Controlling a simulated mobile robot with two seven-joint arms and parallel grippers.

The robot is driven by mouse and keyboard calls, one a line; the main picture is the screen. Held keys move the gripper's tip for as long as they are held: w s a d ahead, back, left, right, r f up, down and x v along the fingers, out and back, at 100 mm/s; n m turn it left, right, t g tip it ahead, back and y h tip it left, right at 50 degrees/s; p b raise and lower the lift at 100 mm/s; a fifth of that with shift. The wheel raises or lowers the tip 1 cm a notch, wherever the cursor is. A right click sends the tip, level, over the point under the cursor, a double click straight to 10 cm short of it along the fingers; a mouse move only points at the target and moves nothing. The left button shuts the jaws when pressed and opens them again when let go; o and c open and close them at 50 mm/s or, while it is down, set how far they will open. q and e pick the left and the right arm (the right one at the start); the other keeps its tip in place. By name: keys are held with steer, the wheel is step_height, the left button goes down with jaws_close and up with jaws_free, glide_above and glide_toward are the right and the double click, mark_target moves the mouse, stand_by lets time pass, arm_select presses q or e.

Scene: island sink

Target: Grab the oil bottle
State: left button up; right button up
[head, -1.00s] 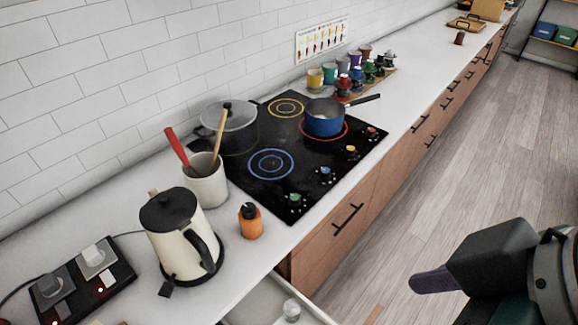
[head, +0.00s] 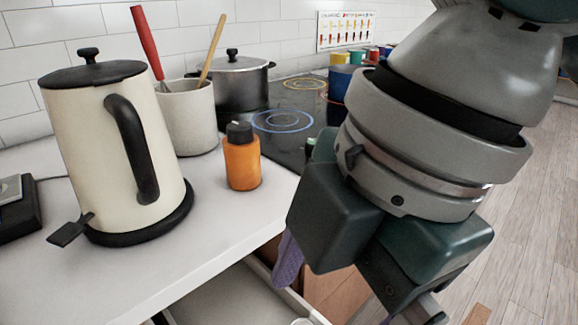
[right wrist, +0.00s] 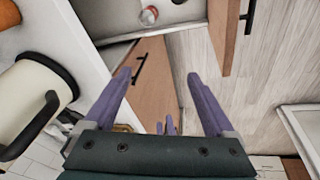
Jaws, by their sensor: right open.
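The oil bottle, an orange bottle (head: 242,164) with a black cap, stands upright on the white counter in the head view, right of the kettle and near the counter's front edge. An orange shape at the top left corner of the right wrist view (right wrist: 8,15) looks like the same bottle, cut off by the frame. My right gripper (right wrist: 158,76) is open and empty, its purple fingers wide apart. In the head view it is to the right of the bottle and apart from it, with one finger (head: 288,258) showing over the open drawer. My left gripper is not in view.
A cream kettle (head: 112,160) stands close left of the bottle. A utensil crock (head: 188,118) and a pot (head: 238,85) are behind it; the cooktop (head: 285,125) is to the right. An open drawer (head: 225,300) juts out below the counter edge, with a small clear jar (right wrist: 149,15) inside.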

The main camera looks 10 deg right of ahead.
steer(key=w+d+f+n+h+b, duration=0.1)
steer(key=f+b, duration=0.3)
steer(key=w+d+f+n+b, duration=0.1)
steer(key=d+f+b, duration=0.1)
steer(key=f+b, duration=0.2)
steer(key=d+f+n+h+b, duration=0.1)
steer(key=d+f+b, duration=0.1)
steer(key=f+b, duration=0.3)
steer(key=shift+w+f+h, duration=0.25)
steer(key=shift+w+h, duration=0.05)
steer(key=shift+w, duration=0.1)
steer(key=shift+w+d+f+n+g+b, duration=0.15)
steer(key=shift+d+f+n+g+b, duration=0.2)
steer(key=shift+b, duration=0.25)
step_height(320, 180, down, 4)
steer(key=shift+f+b, duration=0.1)
steer(key=shift+b, duration=0.65)
steer(key=f, duration=0.1)
steer(key=f+b, duration=0.1)
steer(key=f, duration=0.1)
steer(key=s+f+b, duration=0.1)
steer(key=f, duration=0.1)
steer(key=shift+a+f, duration=0.15)
steer(key=shift+a, duration=0.1)
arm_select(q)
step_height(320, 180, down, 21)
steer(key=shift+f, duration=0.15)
arm_select(e)
steer(key=shift+c, duration=0.2)
